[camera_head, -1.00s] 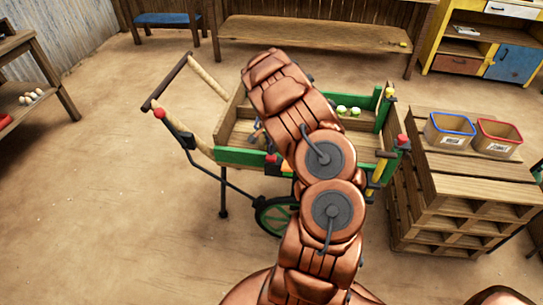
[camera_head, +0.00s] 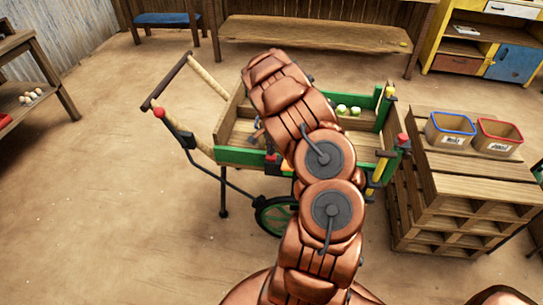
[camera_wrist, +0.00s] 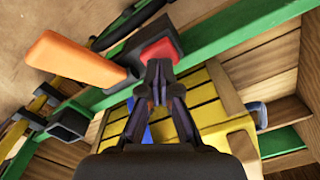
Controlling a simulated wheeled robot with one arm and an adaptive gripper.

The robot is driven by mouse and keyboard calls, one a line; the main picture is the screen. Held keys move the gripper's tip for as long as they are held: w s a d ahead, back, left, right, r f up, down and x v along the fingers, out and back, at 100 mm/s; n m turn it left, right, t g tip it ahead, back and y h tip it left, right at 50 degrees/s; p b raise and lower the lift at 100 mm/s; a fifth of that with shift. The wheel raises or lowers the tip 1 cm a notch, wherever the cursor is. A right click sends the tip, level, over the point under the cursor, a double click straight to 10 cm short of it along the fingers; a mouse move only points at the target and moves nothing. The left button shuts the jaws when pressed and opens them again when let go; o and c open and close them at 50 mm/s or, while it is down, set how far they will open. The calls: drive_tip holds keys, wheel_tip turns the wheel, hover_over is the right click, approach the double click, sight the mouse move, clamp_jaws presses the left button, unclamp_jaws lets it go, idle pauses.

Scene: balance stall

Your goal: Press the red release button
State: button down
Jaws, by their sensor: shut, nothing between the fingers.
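The red button (camera_wrist: 160,51) sits in a dark housing (camera_wrist: 128,58) on the green rail of the cart in the wrist view. In the head view, a small red spot (camera_head: 271,158) in a dark mount shows on the cart's near green side. My gripper (camera_wrist: 158,66) is shut and empty. Its fingertips overlap the button's lower edge in the wrist view; I cannot tell whether they touch it. An orange handle (camera_wrist: 75,59) lies beside the housing on the left. My arm covers part of the cart (camera_head: 235,156) in the head view, and the fingertips are not clear there.
A yellow slatted piece (camera_wrist: 205,97) lies beneath my gripper inside the cart. Pale green balls (camera_head: 348,110) are in the cart. A wooden crate stand (camera_head: 478,190) with blue-rimmed (camera_head: 450,130) and red-rimmed (camera_head: 497,138) bins stands to the right. The floor at left is clear.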

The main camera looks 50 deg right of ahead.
drive_tip(key=shift+f+b, duration=0.6)
drive_tip(key=shift+f, duration=0.55)
drive_tip(key=shift+r, duration=1.45)
drive_tip(key=shift+r, duration=0.15)
drive_tip(key=shift+r, duration=2.35)
drive_tip(key=shift+r, duration=0.1)
